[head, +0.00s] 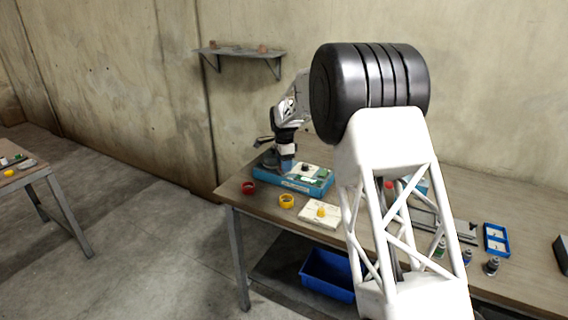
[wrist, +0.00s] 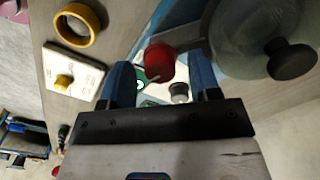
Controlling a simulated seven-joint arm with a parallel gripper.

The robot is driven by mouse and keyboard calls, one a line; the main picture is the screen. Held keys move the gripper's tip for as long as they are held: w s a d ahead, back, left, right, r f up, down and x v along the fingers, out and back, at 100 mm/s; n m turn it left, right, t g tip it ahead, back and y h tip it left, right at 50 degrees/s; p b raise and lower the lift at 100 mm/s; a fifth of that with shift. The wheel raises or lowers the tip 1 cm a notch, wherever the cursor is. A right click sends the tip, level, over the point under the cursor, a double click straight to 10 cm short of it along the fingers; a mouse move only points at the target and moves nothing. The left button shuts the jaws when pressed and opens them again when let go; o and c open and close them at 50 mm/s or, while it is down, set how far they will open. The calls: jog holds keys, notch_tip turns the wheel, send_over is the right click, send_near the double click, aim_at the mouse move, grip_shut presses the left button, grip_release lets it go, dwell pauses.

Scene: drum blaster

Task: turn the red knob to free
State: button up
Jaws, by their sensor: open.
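The red knob (wrist: 160,62) shows in the wrist view between the two blue fingers of my gripper (wrist: 160,72). The fingers stand apart, one on each side of it; I cannot tell whether they touch it. The knob sits over a white and green panel surface. In the head view my gripper (head: 286,166) points down at the left part of a blue box (head: 293,185) with a white and green top. The red knob is hidden there. Any marking for free cannot be read.
A dark grey disc with a black knob (wrist: 290,60) lies right of the fingers in the wrist view. A blue tray (head: 496,240) stands at right.

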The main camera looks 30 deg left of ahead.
jog(key=c, duration=0.9)
jog(key=shift+c, duration=0.2)
